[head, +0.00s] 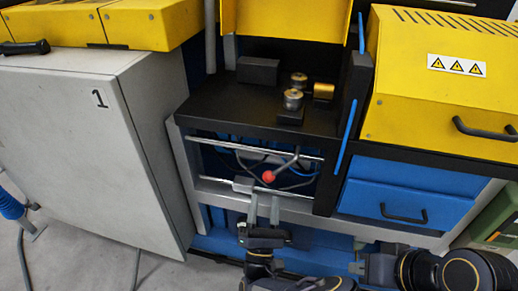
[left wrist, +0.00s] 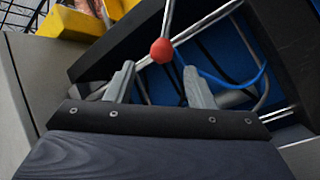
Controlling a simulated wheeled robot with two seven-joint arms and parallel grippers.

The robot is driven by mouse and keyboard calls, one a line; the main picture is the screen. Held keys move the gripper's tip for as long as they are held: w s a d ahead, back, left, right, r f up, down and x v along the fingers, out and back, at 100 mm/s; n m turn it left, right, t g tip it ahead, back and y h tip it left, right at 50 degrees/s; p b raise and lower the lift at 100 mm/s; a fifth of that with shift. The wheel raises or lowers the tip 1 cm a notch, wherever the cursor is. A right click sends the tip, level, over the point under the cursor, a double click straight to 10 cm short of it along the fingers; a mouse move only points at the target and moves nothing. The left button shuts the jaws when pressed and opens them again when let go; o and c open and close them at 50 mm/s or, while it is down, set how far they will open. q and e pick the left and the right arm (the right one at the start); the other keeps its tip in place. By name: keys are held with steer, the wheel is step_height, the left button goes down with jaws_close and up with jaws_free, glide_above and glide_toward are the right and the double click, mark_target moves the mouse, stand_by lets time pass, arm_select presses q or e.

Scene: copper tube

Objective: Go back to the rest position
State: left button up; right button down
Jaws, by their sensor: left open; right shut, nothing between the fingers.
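My left gripper (head: 264,207) is open in front of the machine's lower opening, with its two fingers pointing up toward it. In the left wrist view the fingers of the left gripper (left wrist: 160,84) stand apart with nothing gripped between them. A red-knobbed lever (head: 268,176) is just beyond the fingertips; its red ball also shows in the left wrist view (left wrist: 161,50). My right gripper (head: 357,267) is low at the right, in front of the blue base, shut and empty. No loose copper tube is clearly seen.
A black machine table (head: 230,108) carries metal rollers (head: 293,99) and a brass-coloured cylinder (head: 323,90). A grey cabinet (head: 90,150) stands at the left. Blue drawers (head: 405,195) and a yellow housing (head: 440,85) are at the right. Floor shows at the lower left.

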arm_select(q)
steer(key=s+a+r+n+g+y, duration=0.1)
steer(key=a+n+g+y, duration=0.7)
steer(key=a+n+y, duration=0.4)
steer(key=s+a+r+n+g+y, duration=0.1)
steer(key=a+r+n+g+y, duration=0.1)
steer(key=a+n+g+y, duration=0.85)
steer(key=s+a+f+n+g+h, duration=0.4)
steer(key=s+a+n+g+h, duration=0.55)
steer(key=s+n, duration=0.45)
steer(key=s+d+r+n+t+h, duration=0.5)
steer(key=d+r+n+t+h, duration=0.3)
steer(key=n+h, duration=0.35)
step_height(320, 180, up, 18)
steer(key=a+p, duration=0.1)
steer(key=p, duration=1.6)
steer(key=shift+m+t, duration=0.4)
